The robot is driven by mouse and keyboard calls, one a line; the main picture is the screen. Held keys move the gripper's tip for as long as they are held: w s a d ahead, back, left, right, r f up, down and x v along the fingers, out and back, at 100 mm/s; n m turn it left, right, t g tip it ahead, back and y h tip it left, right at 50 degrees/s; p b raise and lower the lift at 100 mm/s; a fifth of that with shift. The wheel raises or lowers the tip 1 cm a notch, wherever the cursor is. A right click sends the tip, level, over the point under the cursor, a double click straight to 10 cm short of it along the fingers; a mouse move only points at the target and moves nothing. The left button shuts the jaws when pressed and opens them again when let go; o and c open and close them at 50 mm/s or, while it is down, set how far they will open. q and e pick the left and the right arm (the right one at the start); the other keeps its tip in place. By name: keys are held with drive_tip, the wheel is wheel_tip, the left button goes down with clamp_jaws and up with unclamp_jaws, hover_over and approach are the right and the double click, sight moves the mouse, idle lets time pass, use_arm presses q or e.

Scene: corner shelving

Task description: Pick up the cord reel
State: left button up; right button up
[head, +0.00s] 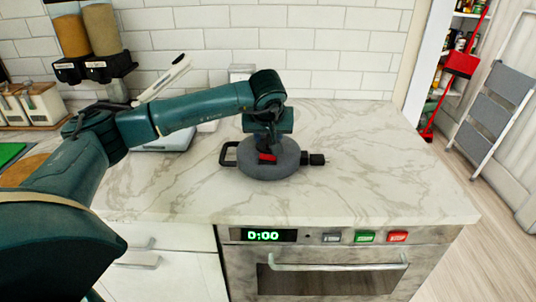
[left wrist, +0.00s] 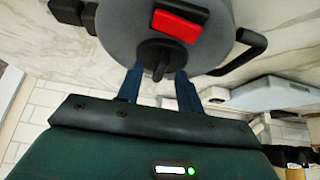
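The cord reel (head: 283,168) is a round grey drum lying flat on the marble counter. It has a black loop handle at its left, a black plug at its right and a red part on top. In the left wrist view the reel (left wrist: 120,38) fills the top, with a black central knob. My left gripper (head: 265,147) is right over the reel. In the left wrist view its two blue fingers (left wrist: 159,84) are apart, one on each side of the knob, with gaps showing. Whether the fingertips touch the reel is unclear. My right gripper is not in view.
A white scale-like appliance (head: 165,140) stands behind my left arm. Cereal dispensers (head: 88,40) are at the back left. The counter (head: 390,160) is clear right of the reel. An oven (head: 330,262) is below its front edge. A step ladder (head: 492,110) stands at the right.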

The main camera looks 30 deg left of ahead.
use_arm(q)
drive_tip(key=shift+c, duration=0.5)
clamp_jaws()
idle(0.7)
drive_tip(key=shift+w+r, duration=0.15)
drive_tip(key=shift+r, duration=0.05)
